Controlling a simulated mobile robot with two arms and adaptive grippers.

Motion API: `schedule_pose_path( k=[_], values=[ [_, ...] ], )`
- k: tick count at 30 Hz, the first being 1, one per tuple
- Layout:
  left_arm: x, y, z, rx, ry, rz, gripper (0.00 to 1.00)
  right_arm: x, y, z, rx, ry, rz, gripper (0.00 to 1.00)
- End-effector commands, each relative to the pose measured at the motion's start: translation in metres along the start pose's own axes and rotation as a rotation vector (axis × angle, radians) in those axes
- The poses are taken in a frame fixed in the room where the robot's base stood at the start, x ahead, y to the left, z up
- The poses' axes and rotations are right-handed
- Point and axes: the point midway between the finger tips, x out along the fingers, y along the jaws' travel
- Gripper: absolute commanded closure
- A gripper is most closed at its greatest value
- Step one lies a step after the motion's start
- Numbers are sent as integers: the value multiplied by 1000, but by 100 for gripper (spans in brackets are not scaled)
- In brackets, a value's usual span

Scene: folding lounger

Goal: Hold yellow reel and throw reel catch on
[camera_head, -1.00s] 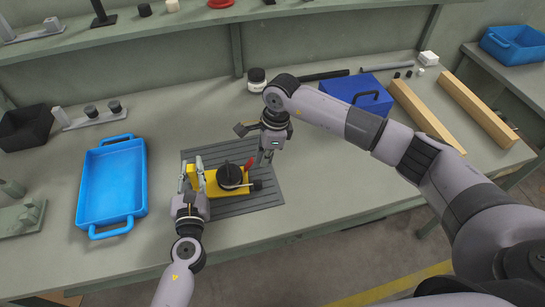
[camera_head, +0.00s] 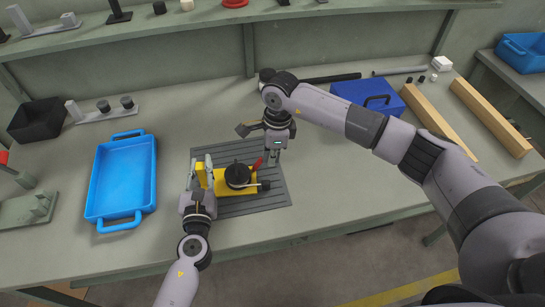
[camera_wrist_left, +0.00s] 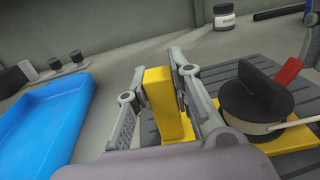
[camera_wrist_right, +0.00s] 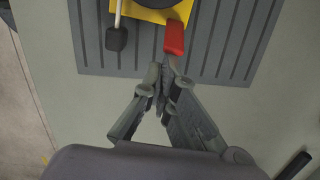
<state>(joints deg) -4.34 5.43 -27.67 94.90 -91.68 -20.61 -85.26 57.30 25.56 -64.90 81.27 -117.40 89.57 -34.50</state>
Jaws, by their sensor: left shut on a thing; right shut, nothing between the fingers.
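The yellow reel (camera_head: 221,187) sits on the grey ribbed mat, with a round black drum (camera_head: 237,175) on its flat base. My left gripper (camera_wrist_left: 158,92) is shut on the reel's upright yellow block (camera_wrist_left: 157,88), one finger on each side. The red reel catch (camera_wrist_right: 174,38) sticks out beside the drum; it also shows in the left wrist view (camera_wrist_left: 288,70). My right gripper (camera_wrist_right: 164,75) is shut and empty, its tips close to the free end of the catch. I cannot tell whether they touch it. A crank with a black knob (camera_wrist_right: 116,39) lies on the reel's near side.
The mat (camera_head: 255,202) lies near the bench's front edge. A blue tray (camera_head: 120,219) stands left of it, and a black bin (camera_head: 37,119) is behind that. A blue case (camera_head: 366,94) and two wooden beams (camera_head: 425,118) are at right. Bench between mat and case is mostly clear.

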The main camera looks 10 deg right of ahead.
Motion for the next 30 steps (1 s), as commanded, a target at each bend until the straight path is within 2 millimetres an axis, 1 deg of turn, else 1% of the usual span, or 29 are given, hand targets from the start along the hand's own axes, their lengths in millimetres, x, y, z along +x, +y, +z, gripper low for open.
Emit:
schedule_pose_path(
  k=[1, 11, 21, 30],
  values=[
    [-3, -1, -9, 1, 16, -3, 100, 0, -1, 1, 0, 6, -2, 100],
    [-3, -1, -9, 1, 16, -3, 100, -5, -1, 7, -1, 26, -4, 100],
    [-3, -1, -9, 1, 16, -3, 100, -12, 0, 23, -1, 26, -3, 100],
    [-3, -1, -9, 1, 16, -3, 100, -13, 0, 22, 1, 25, -2, 100]
  ],
)
